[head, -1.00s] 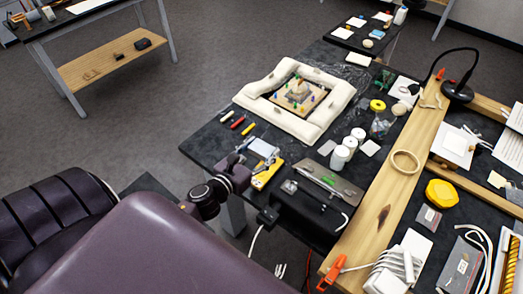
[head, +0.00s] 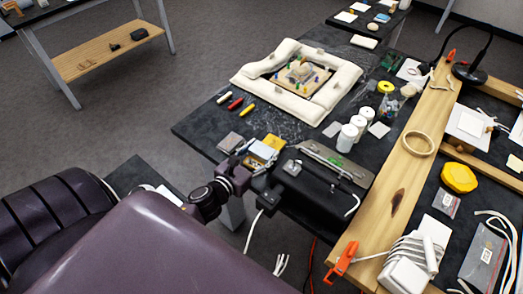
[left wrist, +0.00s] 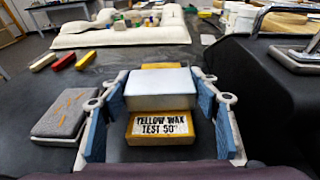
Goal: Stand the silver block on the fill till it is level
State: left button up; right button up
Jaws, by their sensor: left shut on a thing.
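My left gripper (left wrist: 160,95) has its blue pads on either side of a silver block (left wrist: 160,82) and is shut on it. The block looks upright between the pads, over a yellow block (left wrist: 160,126) labelled "YELLOW WAX TEST 50°"; I cannot tell whether the two touch. In the head view the left gripper (head: 252,163) is at the table's near left edge. The fragment (head: 301,71) lies on a small board with coloured pegs, inside a white padded frame (head: 262,83), beyond the gripper. I cannot make out the fill on it. My right gripper is out of view.
A grey box (left wrist: 60,117) lies just left of the left gripper. A black case (head: 315,180) stands close on its right. Coloured sticks (head: 236,103) lie between gripper and frame. White jars (head: 347,138) stand right of the frame. Dark table is bare around the sticks.

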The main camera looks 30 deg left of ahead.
pick_arm(q)
jog(key=shift+r, duration=0.15)
jog(key=shift+f, duration=0.2)
jog(key=o, duration=1.4)
jog(key=shift+r, duration=0.1)
